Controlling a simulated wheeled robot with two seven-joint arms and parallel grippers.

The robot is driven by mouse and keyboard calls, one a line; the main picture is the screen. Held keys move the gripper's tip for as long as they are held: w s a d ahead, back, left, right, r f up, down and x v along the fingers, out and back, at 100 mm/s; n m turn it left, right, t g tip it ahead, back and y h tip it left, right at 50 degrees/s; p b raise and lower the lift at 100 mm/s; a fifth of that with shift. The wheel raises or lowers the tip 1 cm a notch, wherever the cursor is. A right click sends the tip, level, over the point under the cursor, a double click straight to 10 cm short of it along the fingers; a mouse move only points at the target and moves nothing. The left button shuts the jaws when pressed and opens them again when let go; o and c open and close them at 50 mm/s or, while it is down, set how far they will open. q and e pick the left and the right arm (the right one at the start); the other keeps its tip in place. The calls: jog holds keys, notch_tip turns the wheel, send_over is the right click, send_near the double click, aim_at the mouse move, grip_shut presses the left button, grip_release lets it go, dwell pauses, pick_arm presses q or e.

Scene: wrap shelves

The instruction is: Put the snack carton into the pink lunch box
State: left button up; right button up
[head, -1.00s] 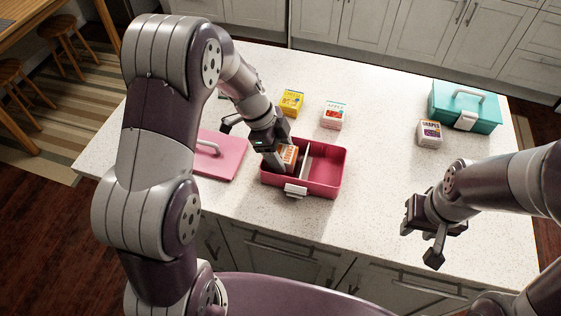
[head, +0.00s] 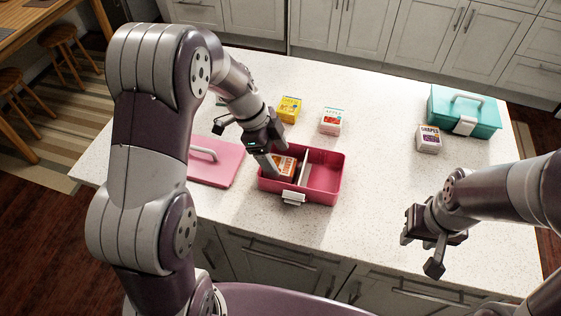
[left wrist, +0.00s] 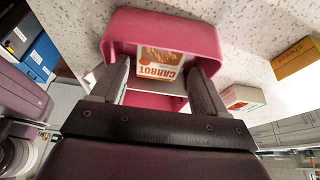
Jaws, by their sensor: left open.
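The snack carton (head: 284,166), orange and white with the word CARROT, is in the left compartment of the open pink lunch box (head: 322,194). A pale divider stands to its right. The carton also shows in the left wrist view (left wrist: 160,63), inside the pink box wall. My left gripper (head: 268,163) is open and reaches down at the left part of the box. Its fingers show on either side of the carton in the left wrist view, with gaps beside it. My right gripper (head: 420,253) has its fingers apart, empty, at the counter's front right.
The pink lid (head: 216,170) lies left of the box. A yellow carton (head: 288,109) and an apple carton (head: 331,121) stand behind it. A grapes carton (head: 429,139) stands by a closed teal lunch box (head: 477,111). The counter right of the pink box is clear.

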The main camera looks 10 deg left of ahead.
pick_arm(q)
jog(key=v, duration=0.2)
jog(key=shift+a+r, duration=0.15)
jog(key=shift+r, duration=0.25)
pick_arm(e)
jog(key=shift+f, duration=0.1)
pick_arm(q)
jog(key=p+v, duration=0.4)
jog(key=v, duration=0.1)
jog(key=shift+r, duration=0.4)
jog(key=s+f+n+y, duration=0.1)
jog(key=s+n+y, duration=0.1)
jog(key=s+n, duration=0.5)
jog(key=s+a+f+n+t+y, duration=0.1)
jog(key=s+n+y, duration=0.1)
jog(key=s+n, duration=0.5)
jog(key=n, duration=0.4)
jog(key=shift+a+f+y, duration=0.2)
jog(key=shift+f+y, duration=0.1)
jog(key=shift+f, duration=0.1)
pick_arm(e)
notch_tip(320, 180, up, 4)
jog(key=shift+r, duration=0.1)
